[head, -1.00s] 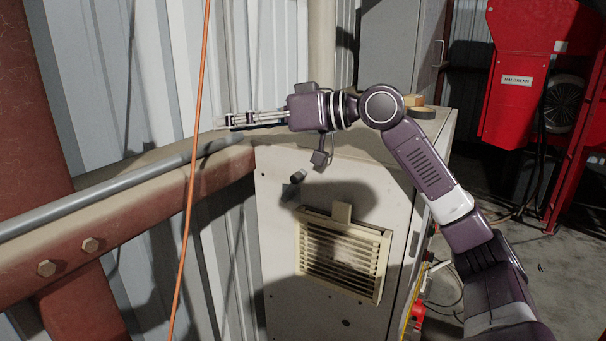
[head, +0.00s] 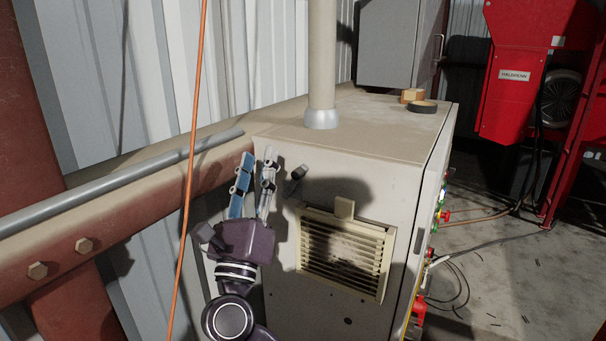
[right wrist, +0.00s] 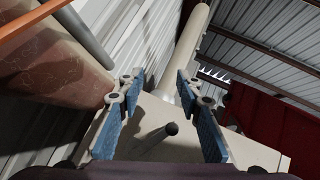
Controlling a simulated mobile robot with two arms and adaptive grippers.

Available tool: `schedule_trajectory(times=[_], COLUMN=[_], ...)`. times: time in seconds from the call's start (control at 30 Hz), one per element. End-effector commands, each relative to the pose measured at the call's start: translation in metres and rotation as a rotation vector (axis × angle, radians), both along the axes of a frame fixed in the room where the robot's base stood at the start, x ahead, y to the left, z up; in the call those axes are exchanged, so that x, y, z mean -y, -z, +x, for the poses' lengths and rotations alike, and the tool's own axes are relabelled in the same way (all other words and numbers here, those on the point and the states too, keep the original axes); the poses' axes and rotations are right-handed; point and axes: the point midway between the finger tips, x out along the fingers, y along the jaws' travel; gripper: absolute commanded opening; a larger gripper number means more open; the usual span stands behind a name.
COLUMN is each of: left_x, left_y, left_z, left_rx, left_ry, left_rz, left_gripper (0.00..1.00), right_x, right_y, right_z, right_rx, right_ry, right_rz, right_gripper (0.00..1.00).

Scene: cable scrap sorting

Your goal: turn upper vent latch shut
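The upper vent latch appears to be a short lever with a dark knob (head: 301,170) on the cabinet front, above and left of the slatted vent (head: 385,262). Its lever tilts up to the right. My right gripper (head: 257,160) is just left of it, fingers pointing up, apart and empty. In the right wrist view the blue-padded fingers of my right gripper (right wrist: 160,85) are spread wide, with the latch knob (right wrist: 172,128) showing between them, touching neither. Whether the latch is within their reach in depth I cannot tell. My left gripper is not in view.
A red-brown beam (head: 125,223) with a grey pipe (head: 110,190) runs left of the cabinet (head: 384,180). An orange cable (head: 190,170) hangs at left. A round post (head: 321,60) and tape rolls (head: 422,106) stand on the cabinet top. Floor at right holds loose cables.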

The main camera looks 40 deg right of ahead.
Motion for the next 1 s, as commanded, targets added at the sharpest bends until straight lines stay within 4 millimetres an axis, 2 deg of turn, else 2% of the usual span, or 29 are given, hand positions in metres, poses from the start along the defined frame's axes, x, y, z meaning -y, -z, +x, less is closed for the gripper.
schedule_trajectory(times=[0.03, 0.1, 0.2, 0.27, 0.43, 0.8, 1.0], left_x=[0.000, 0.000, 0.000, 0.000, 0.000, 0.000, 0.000], left_y=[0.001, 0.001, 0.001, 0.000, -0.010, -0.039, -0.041], left_z=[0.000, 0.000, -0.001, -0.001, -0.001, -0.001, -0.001], left_rx=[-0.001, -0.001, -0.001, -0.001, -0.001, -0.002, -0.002], left_ry=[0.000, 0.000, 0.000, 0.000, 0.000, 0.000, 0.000], left_rz=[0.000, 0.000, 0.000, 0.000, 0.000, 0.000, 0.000], left_gripper=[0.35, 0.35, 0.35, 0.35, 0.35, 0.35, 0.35], right_x=[0.004, 0.009, 0.014, 0.016, 0.027, 0.072, 0.079], right_y=[0.018, 0.039, 0.058, 0.064, 0.059, 0.039, 0.038], right_z=[-0.010, -0.022, -0.036, -0.040, -0.037, -0.011, -0.007], right_rx=[0.001, 0.005, 0.009, 0.010, 0.011, 0.010, 0.010], right_ry=[0.020, 0.054, 0.091, 0.104, 0.114, 0.112, 0.112], right_rz=[0.095, 0.200, 0.297, 0.329, 0.344, 0.341, 0.343], right_gripper=[0.33, 0.33, 0.33, 0.33, 0.33, 0.33, 0.33])
